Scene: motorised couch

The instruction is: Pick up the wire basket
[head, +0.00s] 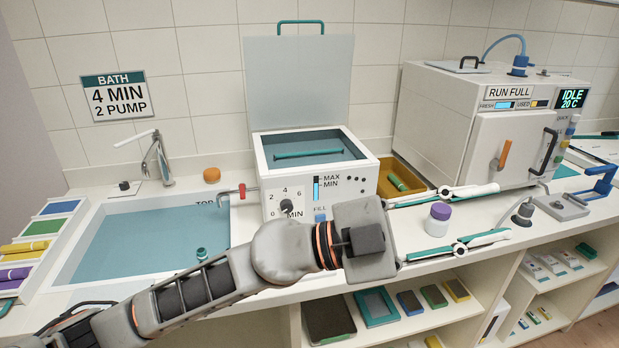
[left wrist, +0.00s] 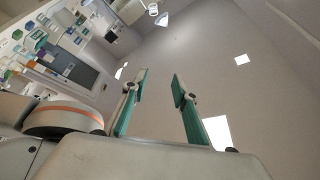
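I cannot make out a clear wire basket in either view. The open white bath unit (head: 315,195) stands on the counter with its lid up; a teal bar (head: 308,154) shows in its tank, and I cannot tell if it belongs to a basket. My left gripper (head: 504,211) is open, in front of the counter and right of the bath unit. The left wrist view shows the same gripper (left wrist: 160,85) with nothing between its fingers. In the head view a purple-capped jar (head: 438,220) appears between the fingers. My right gripper is not in view.
A water-filled sink (head: 140,235) with a tap (head: 160,160) is at the left. A yellow-brown tray (head: 415,172) lies beside the bath unit. A white cabinet (head: 450,125) stands at the back right. A blue-handled device (head: 590,190) is at the right. Shelves below hold several boxes.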

